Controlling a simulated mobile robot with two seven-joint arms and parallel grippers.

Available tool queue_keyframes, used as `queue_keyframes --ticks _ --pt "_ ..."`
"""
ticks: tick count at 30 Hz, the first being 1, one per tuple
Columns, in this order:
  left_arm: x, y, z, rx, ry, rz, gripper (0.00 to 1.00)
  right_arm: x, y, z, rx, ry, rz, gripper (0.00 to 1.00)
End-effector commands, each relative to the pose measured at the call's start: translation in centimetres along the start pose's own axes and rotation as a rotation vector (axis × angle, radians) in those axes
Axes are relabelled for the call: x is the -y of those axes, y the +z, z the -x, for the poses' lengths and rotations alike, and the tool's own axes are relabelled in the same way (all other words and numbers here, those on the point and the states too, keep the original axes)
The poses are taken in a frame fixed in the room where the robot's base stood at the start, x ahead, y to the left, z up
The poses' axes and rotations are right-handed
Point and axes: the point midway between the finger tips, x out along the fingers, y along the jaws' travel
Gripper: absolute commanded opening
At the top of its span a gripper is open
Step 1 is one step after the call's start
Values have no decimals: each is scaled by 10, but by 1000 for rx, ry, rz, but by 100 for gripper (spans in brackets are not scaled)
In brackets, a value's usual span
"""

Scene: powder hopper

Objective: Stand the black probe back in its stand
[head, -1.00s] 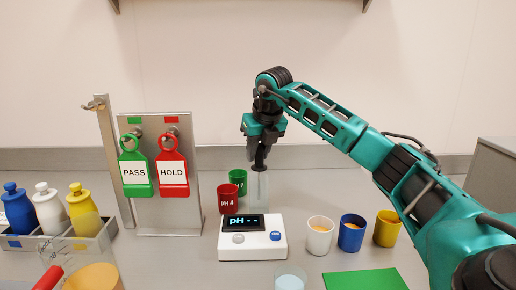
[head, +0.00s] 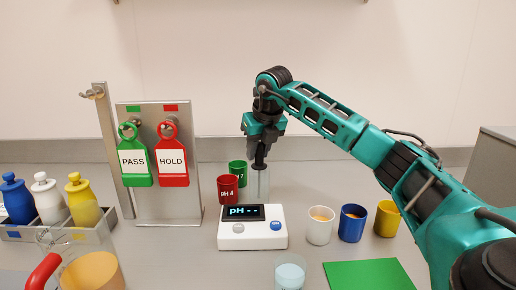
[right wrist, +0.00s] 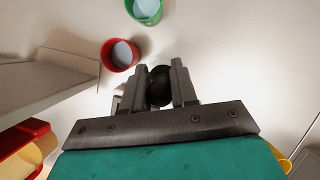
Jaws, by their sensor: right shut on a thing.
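My right gripper (head: 260,150) points down behind the pH meter (head: 252,232) and is shut on the black probe (head: 259,163). The probe also shows in the right wrist view (right wrist: 159,88) as a dark round top between the fingers. In the head view the probe is upright, with its lower part within the clear stand (head: 262,185). I cannot tell whether its tip rests on the stand's bottom. My left gripper is not in view.
A red pH 4 cup (head: 228,188) and a green pH 7 cup (head: 239,172) stand close left of the stand. White (head: 320,226), blue (head: 352,223) and yellow (head: 387,218) cups stand to the right. A tag board (head: 160,205) stands at left.

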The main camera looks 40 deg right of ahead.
Motion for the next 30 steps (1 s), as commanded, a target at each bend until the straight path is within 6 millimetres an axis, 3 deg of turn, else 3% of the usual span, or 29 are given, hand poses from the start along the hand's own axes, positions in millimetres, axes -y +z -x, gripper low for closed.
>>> queue_keyframes --ticks 3,4,12,18,28,30 --pt "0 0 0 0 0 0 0 0 0 0 0 0 0 6" --pt "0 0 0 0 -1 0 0 0 0 0 0 0 0 29" --pt "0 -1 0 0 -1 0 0 0 0 0 0 0 0 55" --pt "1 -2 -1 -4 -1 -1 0 0 0 0 0 0 0 57" --pt "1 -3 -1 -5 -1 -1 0 0 0 0 0 0 0 89" --pt "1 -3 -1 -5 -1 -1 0 0 0 0 0 0 0 92"
